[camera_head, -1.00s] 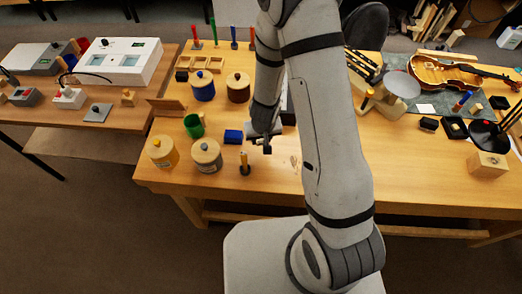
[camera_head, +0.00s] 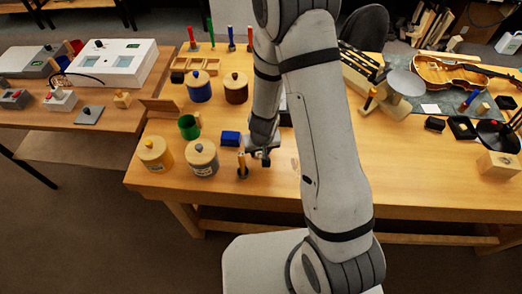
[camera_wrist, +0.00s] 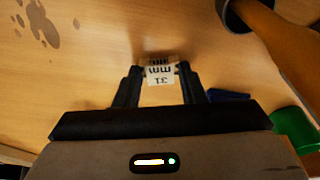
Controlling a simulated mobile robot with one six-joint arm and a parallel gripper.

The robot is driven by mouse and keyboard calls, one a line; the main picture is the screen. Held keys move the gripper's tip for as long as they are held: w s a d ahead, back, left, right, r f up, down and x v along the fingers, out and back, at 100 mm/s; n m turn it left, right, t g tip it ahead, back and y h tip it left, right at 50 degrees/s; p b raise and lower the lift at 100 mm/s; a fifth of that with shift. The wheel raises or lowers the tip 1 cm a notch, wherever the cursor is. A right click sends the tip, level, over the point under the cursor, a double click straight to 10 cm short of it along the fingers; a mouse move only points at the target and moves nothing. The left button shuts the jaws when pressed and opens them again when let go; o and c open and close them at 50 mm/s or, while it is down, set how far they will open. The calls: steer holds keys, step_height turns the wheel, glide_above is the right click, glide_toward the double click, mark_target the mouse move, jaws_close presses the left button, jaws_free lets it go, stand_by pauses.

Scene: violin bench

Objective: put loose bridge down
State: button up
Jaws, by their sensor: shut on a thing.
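In the wrist view, my gripper (camera_wrist: 160,78) is shut on a small pale piece, seemingly the loose bridge (camera_wrist: 159,72), with a printed label that reads upside down like "31 mm". The piece sits between both fingertips over the bare wooden bench (camera_wrist: 90,80). I cannot tell whether it touches the bench. In the head view, my gripper (camera_head: 263,152) is low over the bench, just right of the blue block (camera_head: 231,138) and of a wooden-handled tool (camera_head: 243,165). The held piece cannot be made out there.
The tool's wooden handle (camera_wrist: 290,45) stands close on the right in the wrist view. A green cup (camera_head: 189,127) and two lidded pots, one yellow (camera_head: 155,153) and one grey (camera_head: 201,158), stand left. Dark stains (camera_wrist: 38,20) mark the bench. Bare bench lies right of my arm.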

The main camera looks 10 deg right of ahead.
steer(key=o, duration=1)
steer(key=shift+f, duration=0.1)
